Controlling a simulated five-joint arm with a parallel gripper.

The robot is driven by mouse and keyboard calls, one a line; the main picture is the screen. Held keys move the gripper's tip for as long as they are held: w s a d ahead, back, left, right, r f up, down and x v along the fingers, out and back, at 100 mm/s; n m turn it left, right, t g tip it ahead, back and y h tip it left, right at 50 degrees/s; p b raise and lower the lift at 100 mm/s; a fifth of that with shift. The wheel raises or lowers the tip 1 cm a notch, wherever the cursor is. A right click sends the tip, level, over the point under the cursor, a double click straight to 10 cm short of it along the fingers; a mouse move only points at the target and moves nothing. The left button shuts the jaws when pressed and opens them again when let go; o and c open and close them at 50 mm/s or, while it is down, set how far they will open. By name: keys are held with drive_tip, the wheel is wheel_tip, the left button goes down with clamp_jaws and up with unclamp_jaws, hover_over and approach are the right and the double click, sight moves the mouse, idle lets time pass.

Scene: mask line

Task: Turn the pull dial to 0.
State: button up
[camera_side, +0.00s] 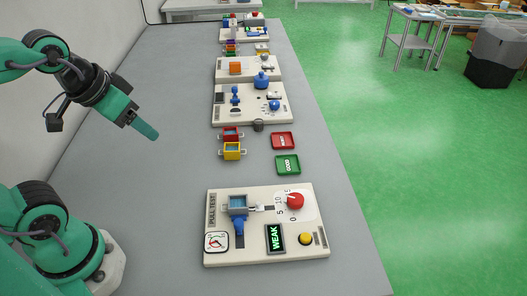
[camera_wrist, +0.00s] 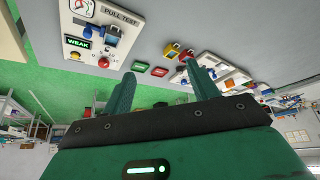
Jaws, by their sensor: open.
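The pull dial (camera_side: 295,201) is a round red knob on a white plate with printed numbers, at the right of the pull test board (camera_side: 264,250). The number 0 is printed below the knob, with 5 and 10 up its left side. A small light mark shows at the knob's upper left; its exact reading is too small to tell. In the wrist view the dial (camera_wrist: 104,62) is at the upper left, beyond the fingers. My gripper (camera_side: 156,136) is open and empty, raised above the table, left of and behind the board. Its fingers (camera_wrist: 160,70) stand apart.
The board also carries a blue clamp (camera_side: 239,225), a gauge (camera_side: 216,242), a lit WEAK sign (camera_side: 275,238) and a yellow button (camera_side: 305,238). Red (camera_side: 283,141) and green (camera_side: 288,165) trays and small bins (camera_side: 232,151) lie behind it. The grey table (camera_side: 165,190) left of the board is clear.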

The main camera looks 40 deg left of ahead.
drive_tip(key=w+d+m+g, duration=0.2)
drive_tip(key=w+d+m, duration=0.2)
drive_tip(key=w+m, duration=0.25)
drive_tip(key=m+g, duration=0.4)
drive_tip(key=m, duration=0.9)
hover_over(296, 198)
wheel_tip(296, 198, down, 14)
drive_tip(key=shift+s+a+r, duration=0.1)
drive_tip(key=shift+m, duration=0.25)
drive_tip(key=shift+f, duration=0.25)
drive_tip(key=shift+f, duration=3.8)
drive_tip(key=shift+c, duration=0.5)
